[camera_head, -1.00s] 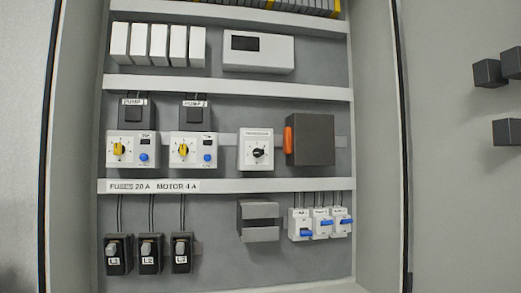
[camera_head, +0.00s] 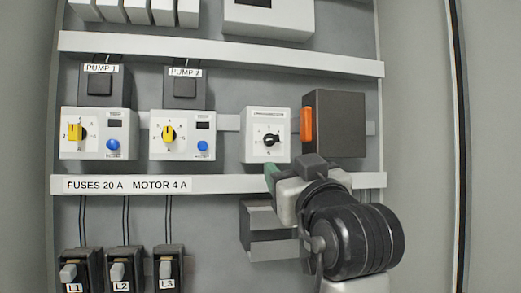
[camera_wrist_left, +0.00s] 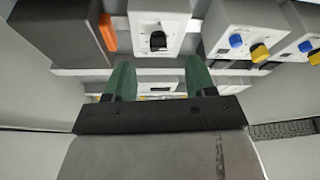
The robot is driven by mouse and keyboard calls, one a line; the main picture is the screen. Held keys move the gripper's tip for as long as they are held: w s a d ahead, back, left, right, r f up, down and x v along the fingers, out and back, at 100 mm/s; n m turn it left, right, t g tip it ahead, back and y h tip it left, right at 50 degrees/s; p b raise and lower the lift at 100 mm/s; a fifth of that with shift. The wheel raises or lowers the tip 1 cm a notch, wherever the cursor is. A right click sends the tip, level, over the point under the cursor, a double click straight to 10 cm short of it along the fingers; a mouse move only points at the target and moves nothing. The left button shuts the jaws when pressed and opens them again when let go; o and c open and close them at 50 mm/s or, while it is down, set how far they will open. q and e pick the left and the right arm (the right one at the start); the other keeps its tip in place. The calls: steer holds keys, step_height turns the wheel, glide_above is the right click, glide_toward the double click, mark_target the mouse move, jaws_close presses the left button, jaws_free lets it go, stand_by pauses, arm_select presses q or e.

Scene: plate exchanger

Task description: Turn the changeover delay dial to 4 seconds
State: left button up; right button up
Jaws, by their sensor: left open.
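The changeover delay dial is a black knob (camera_head: 270,140) on a white module (camera_head: 251,150) in the middle row of the cabinet. Its scale is too small to read. In the left wrist view the knob (camera_wrist_left: 158,41) appears between and beyond the fingertips. My left gripper (camera_head: 272,174) is just below the module in the head view, with a green fingertip showing. In the left wrist view its two green fingers (camera_wrist_left: 160,72) are apart with nothing between them. The gripper is clear of the knob. My right gripper is not in view.
A dark box with an orange handle (camera_head: 306,126) stands right of the module. Two pump starters with yellow knobs (camera_head: 75,131) and blue buttons are to the left. A white labelled rail (camera_head: 220,184) runs below. Fuse holders (camera_head: 122,270) sit lower left.

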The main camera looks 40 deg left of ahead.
mark_target(273, 142)
arm_select(q)
steer(key=w+a+r+p, duration=0.1)
steer(key=p, duration=0.1)
steer(key=w+a+r+p, duration=0.1)
steer(key=a+r+p, duration=0.1)
steer(key=w+a+r+p, duration=0.1)
steer(key=a, duration=0.1)
steer(key=shift+w+r+p, duration=0.3)
steer(key=shift+w+p, duration=0.05)
steer(key=shift+p, duration=0.05)
steer(key=shift+w+a+r, duration=0.15)
steer(key=shift+w+a, duration=0.2)
steer(key=shift+a, duration=0.2)
steer(key=shift+d+p, duration=0.1)
steer(key=shift+p, duration=0.2)
steer(key=shift+d, duration=0.1)
steer(key=shift+c, duration=0.3)
steer(key=c, duration=0.9)
steer(key=shift+o, duration=0.2)
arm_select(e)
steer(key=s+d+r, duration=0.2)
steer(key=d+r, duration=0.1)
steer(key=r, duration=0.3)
